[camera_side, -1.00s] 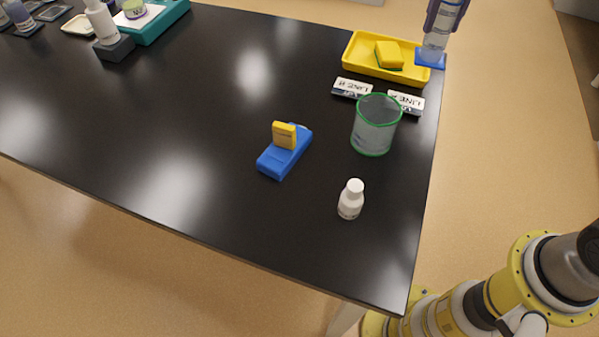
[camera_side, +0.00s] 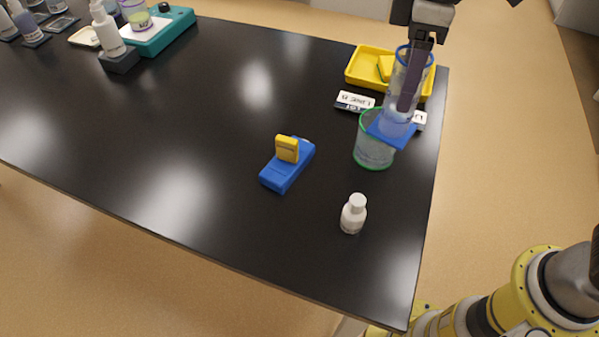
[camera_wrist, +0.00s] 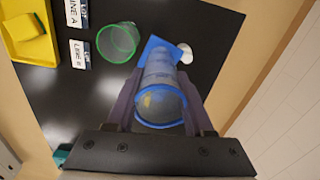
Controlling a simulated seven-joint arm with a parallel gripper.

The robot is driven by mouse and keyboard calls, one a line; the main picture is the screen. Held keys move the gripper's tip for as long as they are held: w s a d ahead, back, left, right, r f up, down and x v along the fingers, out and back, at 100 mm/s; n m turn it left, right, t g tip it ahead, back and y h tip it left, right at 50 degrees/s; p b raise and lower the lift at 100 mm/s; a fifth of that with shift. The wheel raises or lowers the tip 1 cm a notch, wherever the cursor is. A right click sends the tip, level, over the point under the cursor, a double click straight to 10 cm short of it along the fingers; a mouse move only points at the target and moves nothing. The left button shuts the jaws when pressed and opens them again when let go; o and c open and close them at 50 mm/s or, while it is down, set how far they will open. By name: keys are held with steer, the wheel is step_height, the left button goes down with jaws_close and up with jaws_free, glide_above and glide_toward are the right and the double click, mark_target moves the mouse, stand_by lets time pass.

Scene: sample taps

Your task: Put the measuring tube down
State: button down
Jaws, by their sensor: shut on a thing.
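The measuring tube (camera_side: 398,104) is a clear cylinder with a blue rim and a flat blue square foot. It holds some liquid low down. My gripper (camera_side: 411,85) is shut on its body and holds it nearly upright in the side view, its foot overlapping the rim of the green-rimmed beaker. In the wrist view the tube (camera_wrist: 160,90) sits between the two purple fingers of my gripper (camera_wrist: 158,98), with its foot to the right of the beaker. The foot appears to be above the table.
The green-rimmed clear beaker (camera_side: 372,153) stands near the right table edge. Two line labels, one here (camera_side: 355,101), and a yellow tray (camera_side: 362,73) with a sponge lie behind it. A white bottle (camera_side: 353,214) and a blue meter (camera_side: 287,168) stand in front. The black table (camera_side: 200,130) is clear centrally.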

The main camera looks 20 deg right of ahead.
steer(key=s+a+n, duration=0.6)
steer(key=s+n, duration=0.2)
steer(key=s, duration=0.4)
steer(key=f, duration=0.5)
steer(key=shift+w+d+f, duration=0.15)
steer(key=shift+w+f, duration=0.1)
steer(key=shift+w, duration=0.05)
steer(key=shift+w+a+f, duration=1.45)
steer(key=shift+a+f, duration=0.4)
steer(key=shift+f, duration=0.25)
steer(key=shift+w+a+f, duration=1.45)
steer(key=shift+a+f, duration=0.35)
steer(key=shift+f, duration=0.3)
steer(key=shift+w+a+f, duration=1.45)
steer(key=shift+a+f, duration=0.4)
steer(key=shift+f, duration=0.25)
steer(key=shift+f, duration=0.25)
